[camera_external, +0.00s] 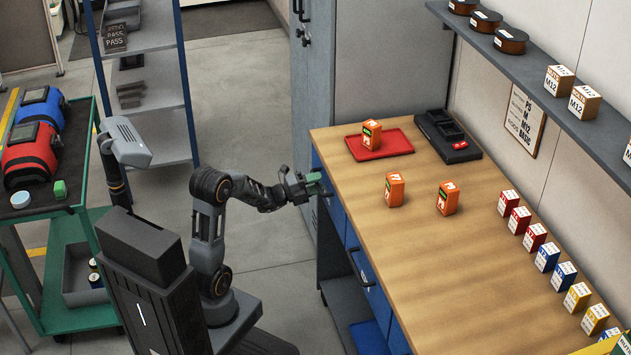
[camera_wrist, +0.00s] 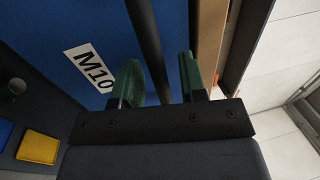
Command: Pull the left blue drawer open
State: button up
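The left blue drawer (camera_external: 334,208) is in the bench's front at its far end and looks closed in the external view. In the wrist view its blue front (camera_wrist: 65,25) carries a white M10 label (camera_wrist: 91,68). Its dark bar handle (camera_wrist: 146,35) runs down between the two green fingers of my gripper (camera_wrist: 160,82). The fingers stand apart, with a visible gap between the bar and the right finger. In the external view my gripper (camera_external: 308,184) is at the drawer front, and the handle there is hidden by it.
A second blue drawer (camera_external: 372,291) with a dark handle sits nearer along the bench. The wooden worktop (camera_external: 420,265) holds orange boxes (camera_external: 395,189) and a red tray (camera_external: 398,144). A green cart (camera_external: 75,235) stands at left. Floor (camera_external: 255,130) beside the bench is clear.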

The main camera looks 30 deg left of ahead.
jog(key=shift+c, duration=0.5)
grip_shut()
